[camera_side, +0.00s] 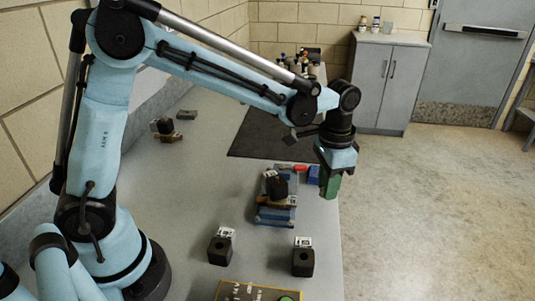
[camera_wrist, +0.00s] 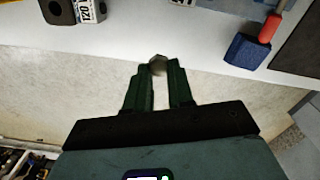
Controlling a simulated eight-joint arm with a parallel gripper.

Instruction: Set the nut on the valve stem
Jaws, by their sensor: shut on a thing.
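My gripper (camera_side: 332,190) hangs fingers down just past the right edge of the bench in the side view. In the wrist view its two green fingers (camera_wrist: 158,80) are shut on a small grey nut (camera_wrist: 157,62) at their tips. The nut cannot be made out in the side view. A brass-coloured body with a black part on top, which looks like the valve (camera_side: 277,188), sits in a blue vise-like fixture (camera_side: 275,214), left of my gripper and apart from it. I cannot make out the stem clearly. The valve is not visible in the wrist view.
Two dark blocks with labels (camera_side: 220,251) (camera_side: 303,260) stand at the front of the bench. A blue block (camera_side: 313,175) and a red handle (camera_side: 293,168) lie beside the fixture; the blue block also shows in the wrist view (camera_wrist: 246,52). A dark mat (camera_side: 262,135) lies behind.

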